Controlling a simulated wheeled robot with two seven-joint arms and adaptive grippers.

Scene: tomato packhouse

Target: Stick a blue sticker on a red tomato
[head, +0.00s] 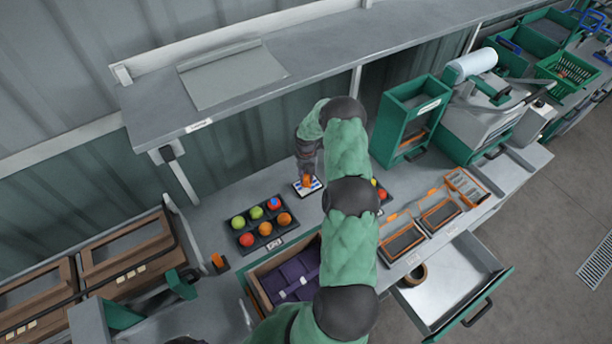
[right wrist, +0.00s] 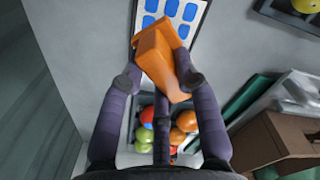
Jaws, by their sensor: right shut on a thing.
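My right gripper (head: 308,178) is shut on an orange block-like tool (right wrist: 160,55), held over a white sheet of blue stickers (right wrist: 178,10). The sheet (head: 298,188) lies on the bench. Whether the tool touches it is unclear. A black tray (head: 259,249) to the left holds several tomatoes. A red tomato (head: 247,240) sits at its front left. At its back right, another red tomato (head: 270,206) shows a blue patch on top. Green and orange tomatoes fill the other places. I cannot make out my left gripper.
A second tray with a red tomato (head: 382,194) is partly hidden behind my right arm. An orange-topped tool (head: 218,261) stands left of the tomato tray. An open drawer (head: 440,290) juts out at right, and a shelf (head: 330,55) overhangs the bench.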

